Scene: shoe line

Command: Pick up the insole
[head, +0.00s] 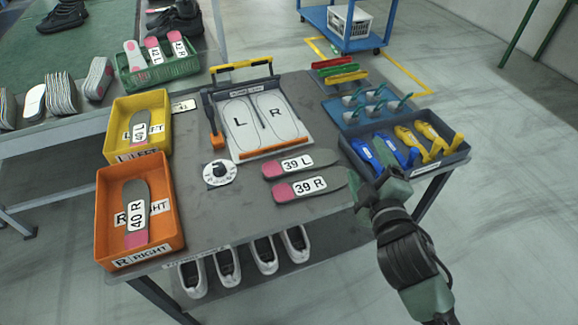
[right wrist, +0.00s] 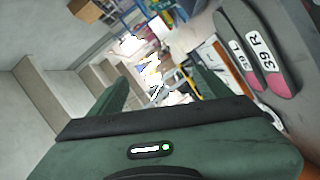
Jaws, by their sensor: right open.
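Two grey insoles with pink heels lie side by side on the table: the insole marked 39 L (head: 297,164) and, nearer me, the insole marked 39 R (head: 308,187). Both also show in the right wrist view, 39 R (right wrist: 262,45) in front of 39 L (right wrist: 235,52). Another insole, 40 R (head: 135,215), lies in the orange bin (head: 165,250), and one marked L (head: 139,128) lies in the yellow bin (head: 160,108). My right gripper (head: 372,185) is open and empty, at the table's right edge beyond the toe of 39 R. My left gripper is not in view.
A grey tray (head: 420,165) with blue and yellow tools stands just behind my right gripper. A board (head: 300,140) with L and R outlines and a white dial (head: 219,173) are on the table. White shoes (head: 262,255) stand on the shelf below. The table's front middle is clear.

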